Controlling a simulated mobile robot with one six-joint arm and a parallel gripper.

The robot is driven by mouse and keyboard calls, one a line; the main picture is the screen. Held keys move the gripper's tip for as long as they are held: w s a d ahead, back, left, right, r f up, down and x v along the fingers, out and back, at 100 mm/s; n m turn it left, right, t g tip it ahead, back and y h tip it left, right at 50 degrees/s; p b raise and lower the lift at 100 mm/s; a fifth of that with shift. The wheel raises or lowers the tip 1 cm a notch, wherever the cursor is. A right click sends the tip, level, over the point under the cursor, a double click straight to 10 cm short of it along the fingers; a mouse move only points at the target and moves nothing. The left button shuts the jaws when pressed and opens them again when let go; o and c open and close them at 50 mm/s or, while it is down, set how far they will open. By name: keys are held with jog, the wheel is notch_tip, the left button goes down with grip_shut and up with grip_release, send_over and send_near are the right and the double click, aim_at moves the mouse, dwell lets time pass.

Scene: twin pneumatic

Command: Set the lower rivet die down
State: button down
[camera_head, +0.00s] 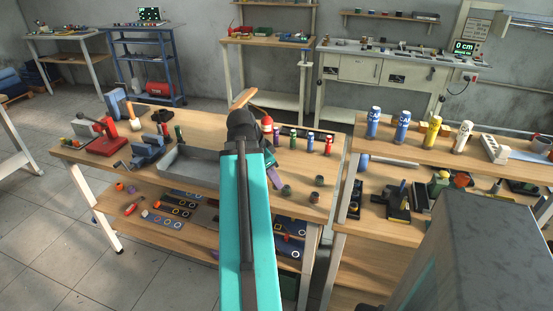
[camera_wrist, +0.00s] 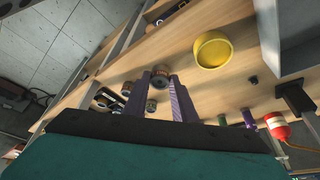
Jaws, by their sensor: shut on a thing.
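The lower rivet die (camera_wrist: 160,80) seems to be the small dark cylinder with a brownish end, between my fingertips in the wrist view. My gripper (camera_wrist: 158,78) has two purple fingers and is shut on it above the wooden bench. In the head view my arm covers most of the gripper; one purple finger (camera_head: 274,177) shows, and I cannot make out the held die there. Whether the die touches the bench top is not clear.
Several small dark cylinders stand on the bench, one just right of the finger (camera_head: 286,190). A grey tray (camera_head: 190,167) lies left of my arm. A yellow round dish (camera_wrist: 213,57) and a red-and-white bottle (camera_wrist: 277,126) show in the wrist view. A taller shelf (camera_head: 440,152) stands right.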

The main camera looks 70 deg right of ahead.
jog(key=shift+w+d+p, duration=0.1)
jog(key=shift+d+p, duration=0.3)
jog(key=shift+p, duration=2.55)
jog(key=shift+w+d, duration=0.1)
jog(key=shift+d, duration=0.1)
jog(key=w+d+p, duration=0.1)
jog(key=d, duration=0.3)
jog(key=w+d+f+p, duration=0.1)
jog(key=d, duration=0.3)
jog(key=w+d+p, duration=0.1)
jog(key=d, duration=0.3)
jog(key=shift+w+d+f+p, duration=0.2)
jog(key=shift+w+p, duration=0.15)
jog(key=shift+f, duration=0.2)
jog(key=shift+f+p, duration=0.8)
jog(key=shift+f, duration=0.8)
jog(key=shift+f, duration=0.1)
jog(key=c, duration=1.5)
grip_release()
jog(key=shift+o, duration=0.2)
